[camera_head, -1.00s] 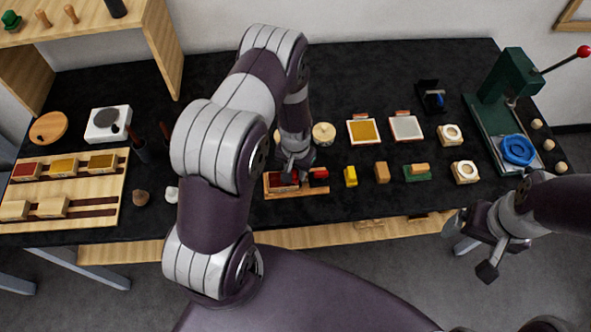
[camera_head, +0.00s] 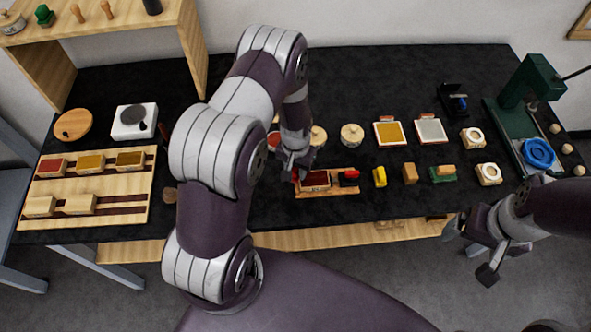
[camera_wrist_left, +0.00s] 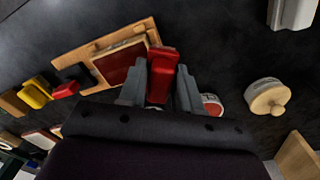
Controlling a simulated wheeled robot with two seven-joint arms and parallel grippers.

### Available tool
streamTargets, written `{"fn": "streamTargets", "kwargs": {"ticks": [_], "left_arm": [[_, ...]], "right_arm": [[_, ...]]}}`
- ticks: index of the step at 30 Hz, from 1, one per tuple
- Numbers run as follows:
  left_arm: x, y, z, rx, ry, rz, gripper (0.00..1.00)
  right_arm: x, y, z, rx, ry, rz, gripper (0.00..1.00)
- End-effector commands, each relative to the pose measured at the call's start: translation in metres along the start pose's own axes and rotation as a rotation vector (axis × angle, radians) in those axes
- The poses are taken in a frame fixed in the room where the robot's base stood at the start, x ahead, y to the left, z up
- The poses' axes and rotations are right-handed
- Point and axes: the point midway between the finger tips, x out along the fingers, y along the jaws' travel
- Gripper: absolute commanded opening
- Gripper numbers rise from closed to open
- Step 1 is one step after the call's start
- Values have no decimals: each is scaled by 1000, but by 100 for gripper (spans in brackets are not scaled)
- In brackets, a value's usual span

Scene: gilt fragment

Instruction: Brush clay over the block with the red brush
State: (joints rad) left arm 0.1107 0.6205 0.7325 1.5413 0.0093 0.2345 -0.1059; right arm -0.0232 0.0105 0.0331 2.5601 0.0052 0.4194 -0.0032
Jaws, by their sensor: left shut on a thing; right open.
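The block (camera_head: 315,180) has a dark red top and sits in a wooden holder (camera_head: 345,193) near the table's front edge. It also shows in the left wrist view (camera_wrist_left: 122,64). My left gripper (camera_head: 297,174) is shut on the red brush (camera_wrist_left: 162,72) at the block's left end. The brush's bristles are hidden, and I cannot tell whether it touches the block. My right gripper (camera_head: 478,248) is open and empty, off the table's front edge at the right.
A red and black piece (camera_head: 349,178) sits at the holder's right end. A yellow piece (camera_head: 380,177) and a tan block (camera_head: 410,174) stand to its right. Lidded pots (camera_head: 351,134) stand behind. A wooden rack (camera_head: 86,208) fills the left. A green press (camera_head: 525,85) stands at the right.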

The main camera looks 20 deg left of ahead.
Motion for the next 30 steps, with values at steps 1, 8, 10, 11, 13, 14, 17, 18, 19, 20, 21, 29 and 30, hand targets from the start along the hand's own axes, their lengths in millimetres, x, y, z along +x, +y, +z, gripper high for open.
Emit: {"fn": "streamTargets", "kwargs": {"ticks": [1, 8, 10, 11, 13, 14, 17, 18, 19, 20, 21, 29, 30], "left_arm": [[-12, 0, -2, 1, 4, 0, 0], [-32, 1, -6, 1, 3, 0, 0], [-38, 1, -7, 1, 2, 0, 0], [-41, 1, -7, 1, 2, 0, 0], [-47, 2, -8, 1, 3, 0, 0], [-50, 2, -9, 1, 3, 0, 0], [-59, 2, -11, 2, 4, 0, 0], [-62, 2, -11, 2, 4, 0, 0], [-63, 2, -12, 2, 4, 0, 0], [-64, 2, -12, 2, 4, 0, 0], [-65, 2, -12, 2, 3, 0, 0], [-65, 2, -12, 2, 3, 0, 0], [-65, 2, -12, 2, 3, 0, 0]], "right_arm": [[-8, 0, -1, 0, 0, 0, 91], [-22, 0, -3, 0, 0, 0, 91], [-27, 0, -3, 0, 0, 0, 91], [-29, 0, -4, 0, 0, 0, 91], [-34, 0, -4, 0, 0, 0, 91], [-35, 0, -4, 0, 0, 0, 91], [-42, 0, -5, 0, 0, 0, 91], [-43, 0, -5, 0, 0, 0, 91], [-44, 0, -5, 0, 0, 0, 91], [-45, 0, -5, 0, 0, 0, 91], [-46, 0, -5, 0, 0, 0, 91], [-45, 0, -5, 0, 0, 0, 91], [-45, 0, -5, 0, 0, 0, 91]]}}
